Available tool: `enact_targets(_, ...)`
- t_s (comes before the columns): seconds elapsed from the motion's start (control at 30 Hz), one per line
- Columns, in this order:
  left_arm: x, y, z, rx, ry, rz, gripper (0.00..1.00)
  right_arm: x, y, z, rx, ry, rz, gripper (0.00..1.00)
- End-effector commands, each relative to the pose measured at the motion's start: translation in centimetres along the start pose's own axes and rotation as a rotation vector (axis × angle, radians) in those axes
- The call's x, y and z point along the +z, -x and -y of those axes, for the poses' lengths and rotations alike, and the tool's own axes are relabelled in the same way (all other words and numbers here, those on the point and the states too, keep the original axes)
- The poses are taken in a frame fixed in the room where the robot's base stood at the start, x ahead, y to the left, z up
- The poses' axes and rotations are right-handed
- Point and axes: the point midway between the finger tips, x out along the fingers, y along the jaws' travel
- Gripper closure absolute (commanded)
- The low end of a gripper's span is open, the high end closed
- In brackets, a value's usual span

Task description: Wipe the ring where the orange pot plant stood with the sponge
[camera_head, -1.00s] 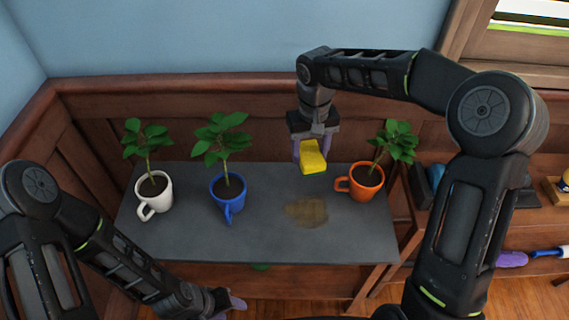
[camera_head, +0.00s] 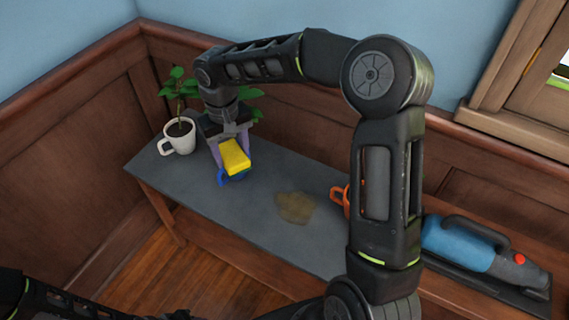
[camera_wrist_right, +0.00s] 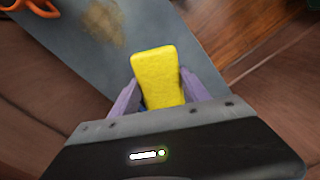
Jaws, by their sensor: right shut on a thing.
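My right gripper (camera_head: 232,150) is shut on the yellow sponge (camera_head: 236,157) and holds it above the grey table, in front of the blue pot in the head view. The sponge also shows between the purple fingers in the right wrist view (camera_wrist_right: 158,78). A brownish stain (camera_head: 295,207) lies on the bare tabletop to the right of the sponge; it shows in the wrist view too (camera_wrist_right: 105,22). The orange pot (camera_head: 338,196) stands right of the stain, mostly hidden behind my right arm. My left arm shows at the lower left; its gripper is out of frame.
A white mug plant (camera_head: 180,137) stands at the table's left end. The blue pot (camera_head: 233,180) is largely hidden behind the sponge and gripper. A blue handheld vacuum (camera_head: 460,243) lies at the right. The grey tabletop (camera_head: 262,225) is clear around the stain.

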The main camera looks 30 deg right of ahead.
Motion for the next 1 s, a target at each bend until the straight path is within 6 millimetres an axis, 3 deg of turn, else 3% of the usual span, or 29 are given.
enact_targets(0.33, -0.1, 0.0, 0.0, 0.0, 0.0, -0.001, 0.63, 0.0, 0.0, 0.0, 0.0, 0.0, 0.0, 0.79)
enact_targets(0.53, 0.0, 0.0, 0.0, 0.0, 0.0, -0.001, 0.46, 0.3, -0.9, -1.0, -0.001, -0.014, 0.008, 0.79)
enact_targets(0.67, 0.0, 0.0, 0.0, 0.0, 0.0, -0.001, 0.36, 1.0, -2.8, -3.5, -0.003, -0.049, 0.023, 0.79)
enact_targets(1.0, 0.0, 0.0, 0.0, 0.0, 0.0, 0.0, 0.08, 4.7, -7.7, -13.8, -0.005, -0.223, 0.012, 0.79)
